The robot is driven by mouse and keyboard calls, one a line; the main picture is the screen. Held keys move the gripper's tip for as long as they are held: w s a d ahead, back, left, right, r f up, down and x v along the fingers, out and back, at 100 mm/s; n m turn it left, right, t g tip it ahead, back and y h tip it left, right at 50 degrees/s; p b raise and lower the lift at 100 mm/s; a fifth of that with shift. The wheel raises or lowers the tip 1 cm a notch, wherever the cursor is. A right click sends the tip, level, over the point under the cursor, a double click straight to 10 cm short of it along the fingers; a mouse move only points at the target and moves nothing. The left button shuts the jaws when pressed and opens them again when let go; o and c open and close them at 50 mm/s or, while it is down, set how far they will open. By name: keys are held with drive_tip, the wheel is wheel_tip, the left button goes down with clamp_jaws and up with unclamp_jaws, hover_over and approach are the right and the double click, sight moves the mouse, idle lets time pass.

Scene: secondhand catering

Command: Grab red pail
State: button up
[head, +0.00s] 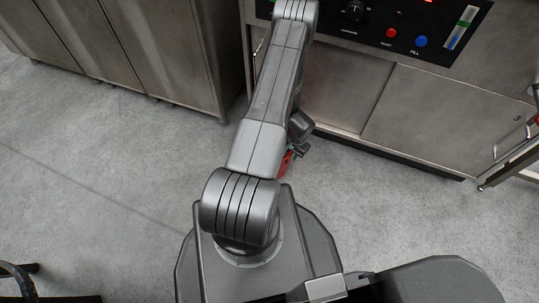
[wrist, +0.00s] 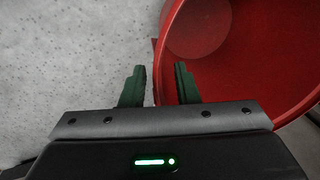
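The red pail (wrist: 245,70) fills the upper right of the wrist view, and I look into its open top. In the head view only a small red part of it (head: 285,164) shows beside my arm; the rest is hidden. My gripper (wrist: 159,72) is open, with two green fingers apart. The pail's left rim lies between them in the picture: the right finger overlaps the pail's inside, the left one is over the floor. I cannot tell how deep the fingers reach or whether they touch the pail.
A steel cabinet with a control panel (head: 400,25) stands at the back. More steel cabinets (head: 150,45) stand at the upper left. A metal rack (head: 515,160) is at the right edge, and a black object (head: 20,280) at the lower left.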

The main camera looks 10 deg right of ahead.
sight(289, 159)
drive_tip(key=f, duration=0.1)
drive_tip(key=f+b, duration=0.1)
drive_tip(key=f, duration=0.2)
drive_tip(key=shift+w+a+f, duration=0.2)
drive_tip(key=shift+a+f, duration=0.05)
drive_tip(key=shift+a, duration=0.05)
clamp_jaws()
drive_tip(key=shift+r, duration=0.1)
idle(1.0)
